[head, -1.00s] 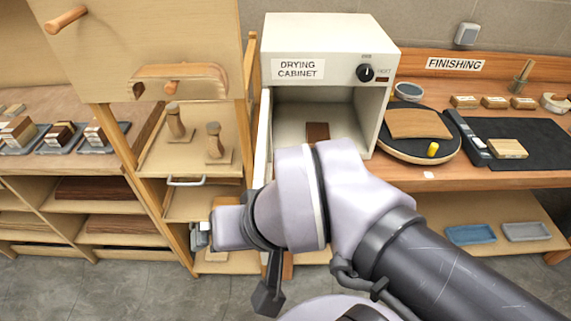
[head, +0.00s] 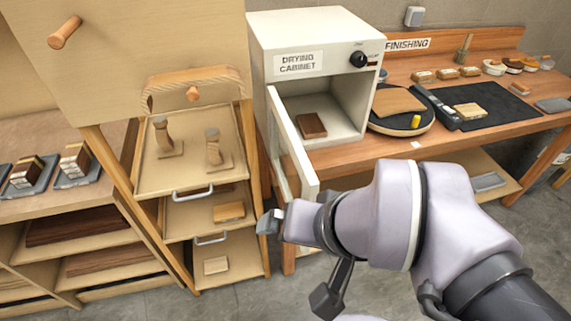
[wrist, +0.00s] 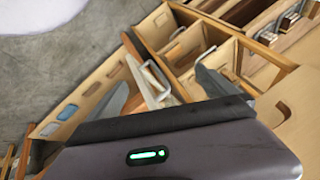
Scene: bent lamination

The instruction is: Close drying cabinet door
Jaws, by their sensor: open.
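The drying cabinet (head: 272,40) is a white box with a label and a black knob, at the back centre in the head view. Its white door (head: 293,150) is hinged on the left and stands open toward me. A dark brown block (head: 311,125) lies inside. My gripper (head: 268,222) is in front of and below the door, to the left of its free edge, and looks apart from it. In the wrist view my gripper (wrist: 165,88) shows two grey fingers spread apart with nothing between them.
A wooden rack (head: 190,150) with pull-out trays and metal handles stands left of the cabinet, close to my gripper. The finishing bench (head: 440,140) on the right carries a round turntable (head: 402,122) and a black mat (head: 490,106). Grey floor (head: 330,275) lies in front.

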